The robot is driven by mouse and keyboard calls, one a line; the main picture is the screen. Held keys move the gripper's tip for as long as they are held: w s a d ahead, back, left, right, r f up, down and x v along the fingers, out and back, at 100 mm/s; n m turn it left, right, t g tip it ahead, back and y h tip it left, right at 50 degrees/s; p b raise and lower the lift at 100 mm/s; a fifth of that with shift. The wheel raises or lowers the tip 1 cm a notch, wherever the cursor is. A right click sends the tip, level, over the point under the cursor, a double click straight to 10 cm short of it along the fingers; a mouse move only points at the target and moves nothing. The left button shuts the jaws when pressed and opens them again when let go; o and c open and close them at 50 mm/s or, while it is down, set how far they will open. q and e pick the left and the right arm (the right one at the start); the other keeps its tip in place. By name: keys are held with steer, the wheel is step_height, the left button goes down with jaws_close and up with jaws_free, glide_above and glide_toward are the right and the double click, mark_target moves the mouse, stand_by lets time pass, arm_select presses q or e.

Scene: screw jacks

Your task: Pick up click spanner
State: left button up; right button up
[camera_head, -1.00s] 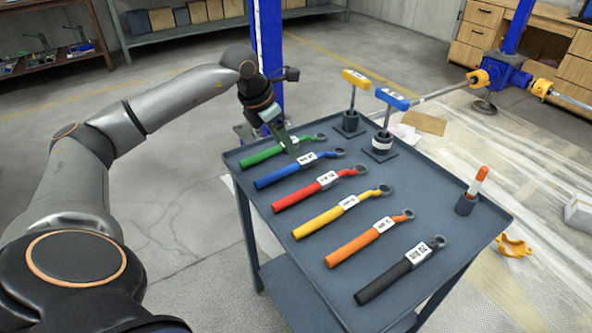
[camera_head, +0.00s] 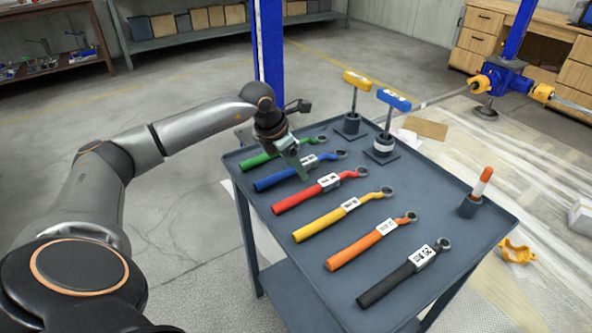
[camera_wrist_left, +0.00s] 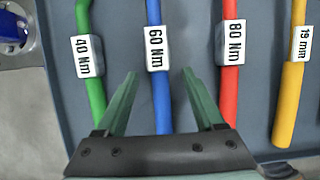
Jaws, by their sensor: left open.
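Several spanners with coloured handles lie in a row on the grey cart top. In the left wrist view the labels read 40 Nm on the green spanner (camera_wrist_left: 84,60), 60 Nm on the blue spanner (camera_wrist_left: 159,95), 80 Nm on the red spanner (camera_wrist_left: 231,90) and 19 mm on the yellow spanner (camera_wrist_left: 290,100). An orange spanner (camera_head: 365,247) and a black spanner (camera_head: 390,284) lie nearer. My left gripper (camera_head: 303,176) is open and empty above the blue spanner; in the left wrist view its fingers (camera_wrist_left: 160,75) straddle the blue handle's line. My right gripper is not in view.
The cart (camera_head: 460,245) also carries a yellow-topped T-handle tool (camera_head: 354,100), a blue-topped one (camera_head: 387,125) and an orange-and-white marker in a holder (camera_head: 475,193). A blue post (camera_head: 269,60) stands behind the cart. The cart's right front area is clear.

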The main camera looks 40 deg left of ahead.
arm_select(q)
jaws_close()
stand_by(0.4)
steer(key=shift+r, duration=0.1)
stand_by(0.8)
